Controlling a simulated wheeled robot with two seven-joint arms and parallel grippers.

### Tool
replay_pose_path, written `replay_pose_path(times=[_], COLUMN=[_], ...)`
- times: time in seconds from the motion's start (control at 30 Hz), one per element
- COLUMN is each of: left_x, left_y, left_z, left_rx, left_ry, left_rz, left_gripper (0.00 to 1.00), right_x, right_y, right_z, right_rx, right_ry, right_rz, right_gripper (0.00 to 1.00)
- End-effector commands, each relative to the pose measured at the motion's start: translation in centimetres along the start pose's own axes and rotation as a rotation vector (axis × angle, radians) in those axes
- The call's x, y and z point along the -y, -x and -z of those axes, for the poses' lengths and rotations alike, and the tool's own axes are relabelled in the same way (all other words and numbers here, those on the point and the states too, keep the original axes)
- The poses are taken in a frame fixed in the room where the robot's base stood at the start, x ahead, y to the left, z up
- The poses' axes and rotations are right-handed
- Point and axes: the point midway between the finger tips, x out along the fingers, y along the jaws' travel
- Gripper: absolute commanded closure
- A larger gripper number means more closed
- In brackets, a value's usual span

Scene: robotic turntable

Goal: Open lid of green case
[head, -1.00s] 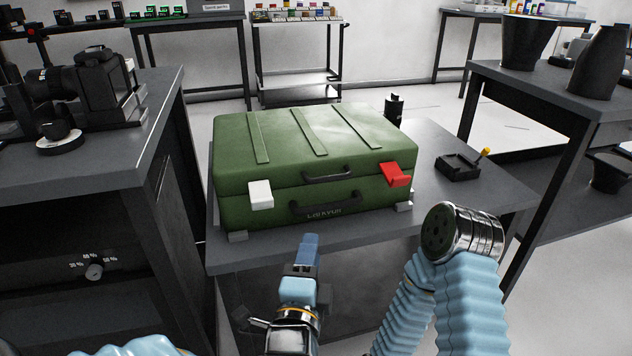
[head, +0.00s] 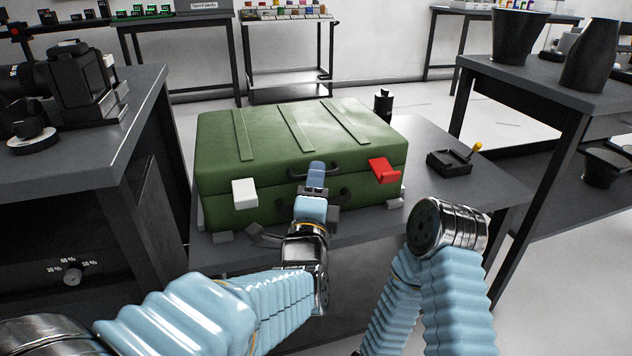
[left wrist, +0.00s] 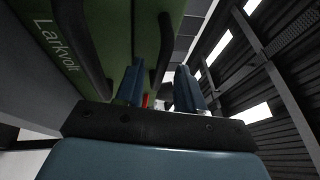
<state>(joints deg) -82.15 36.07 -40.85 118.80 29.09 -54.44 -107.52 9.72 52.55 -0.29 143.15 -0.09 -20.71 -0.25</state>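The green case (head: 275,150) lies on the dark table with its lid closed. A white latch (head: 245,192) is on its front left and a red latch (head: 384,170) on its front right. A black lid handle (head: 299,173) and a lower handle are at the front middle, partly hidden by my left gripper (head: 316,172). In the left wrist view, the gripper's fingers (left wrist: 160,88) are apart, close to the case front (left wrist: 118,35) and a black handle (left wrist: 165,45). I cannot tell whether the handle lies between them. My right gripper is out of view.
The table (head: 470,200) has bare room to the right of the case, with a small black tray (head: 450,163) there. A black bottle (head: 383,104) stands behind the case. A bench with a camera (head: 80,85) is at left; another bench with dark vessels (head: 520,35) is at right.

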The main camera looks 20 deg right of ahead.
Motion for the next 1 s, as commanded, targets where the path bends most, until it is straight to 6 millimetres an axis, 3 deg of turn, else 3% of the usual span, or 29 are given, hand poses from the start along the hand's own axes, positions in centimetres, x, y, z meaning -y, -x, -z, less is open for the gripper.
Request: replay_pose_path(times=[0.33,0.6,1.0], left_x=[-0.01,-0.02,0.22], left_y=[-0.47,-0.45,-0.61], left_z=[0.03,0.02,-0.08], left_rx=[-0.001,-0.001,0.0], left_ry=[0.0,0.0,0.0], left_rz=[0.0,-0.001,-0.001], left_gripper=[0.62,1.0,1.0], right_x=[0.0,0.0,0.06], right_y=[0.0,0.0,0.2], right_z=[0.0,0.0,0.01], right_rx=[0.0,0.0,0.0], right_ry=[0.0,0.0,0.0], right_rz=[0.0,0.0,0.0], right_gripper=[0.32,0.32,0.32])
